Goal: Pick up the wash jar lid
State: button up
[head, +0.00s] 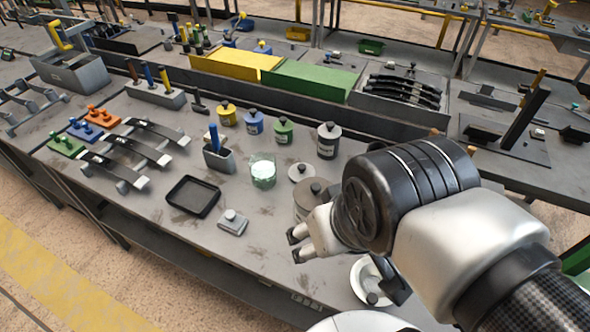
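The wash jar lid appears to be the pale round disc with a small knob (301,173), lying on the bench right of an open, greenish glass jar (263,172). A grey metal pot with a knobbed top (307,196) stands just in front of the disc, partly hidden by my gripper. My gripper (297,246) points left over the front of the bench, nearer the camera than the disc and apart from it. Its two dark fingertips show a gap with nothing between them.
A black tray (193,196), a small grey block with a knob (233,222) and a holder with a blue-handled tool (218,158) lie left. Lidded yellow (227,114), blue (254,123), green (284,131) and grey (328,141) jars stand behind. A white dish (361,284) is below my arm.

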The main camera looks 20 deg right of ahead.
aim_at(297, 171)
jog(key=i+j+z, duration=0.1)
jog(key=i+j, duration=0.3)
jog(key=j, duration=0.25)
jog(key=i+j+z, duration=0.15)
jog(key=j, duration=0.2)
